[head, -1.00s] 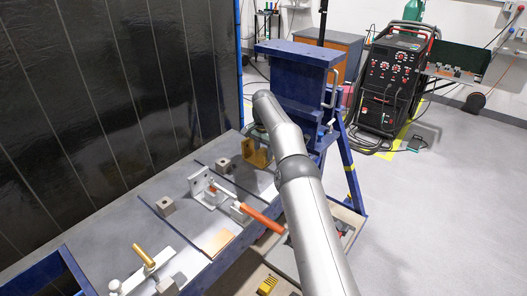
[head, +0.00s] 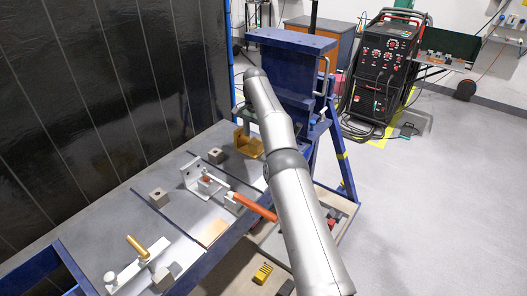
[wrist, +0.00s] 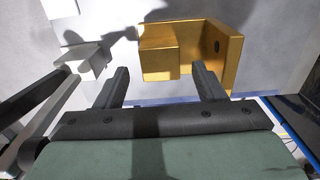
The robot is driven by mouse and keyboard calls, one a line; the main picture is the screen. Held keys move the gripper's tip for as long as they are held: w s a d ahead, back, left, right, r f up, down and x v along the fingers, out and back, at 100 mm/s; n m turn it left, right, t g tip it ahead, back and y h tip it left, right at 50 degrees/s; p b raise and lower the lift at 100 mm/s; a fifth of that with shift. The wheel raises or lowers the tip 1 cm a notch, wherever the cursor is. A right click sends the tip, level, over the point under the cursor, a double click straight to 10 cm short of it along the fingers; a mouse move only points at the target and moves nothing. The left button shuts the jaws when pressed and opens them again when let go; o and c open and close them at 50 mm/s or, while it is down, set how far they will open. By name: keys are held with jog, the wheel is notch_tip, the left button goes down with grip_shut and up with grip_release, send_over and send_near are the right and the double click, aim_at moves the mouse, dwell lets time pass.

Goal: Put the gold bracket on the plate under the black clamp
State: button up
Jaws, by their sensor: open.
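The gold bracket (head: 248,146) stands on the grey table near its far end, below the end of my arm. In the wrist view the bracket (wrist: 226,52) has an upright wall and a raised block, and lies just beyond my fingertips. My gripper (wrist: 161,72) is open, with nothing between its fingers. In the head view my arm hides most of the gripper, only its green body showing above the bracket. I cannot pick out a black clamp for certain; dark and light bars (wrist: 30,110) at the wrist view's left are unclear.
A clamp with an orange-red handle (head: 256,207) and a white angle piece (head: 194,175) stand mid-table. A gold-handled clamp (head: 137,248) is nearer. Grey blocks (head: 157,196) and a tan plate (head: 211,232) lie between. A blue column (head: 290,70) rises behind the bracket.

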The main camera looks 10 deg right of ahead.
jog(key=shift+r, duration=0.5)
jog(key=s+a+r+n, duration=0.2)
jog(key=s+r+n, duration=0.3)
jog(key=s+r, duration=1.15)
jog(key=s+d+f+n, duration=0.1)
jog(key=s+f, duration=0.4)
jog(key=s, duration=1.2)
jog(key=s+d+f+n+t, duration=0.1)
jog(key=s+f+n, duration=0.2)
jog(key=s, duration=1.4)
notch_tip(320, 180, down, 2)
jog(key=shift+s+f, duration=0.1)
jog(key=shift+s, duration=0.2)
jog(key=shift+c, duration=0.2)
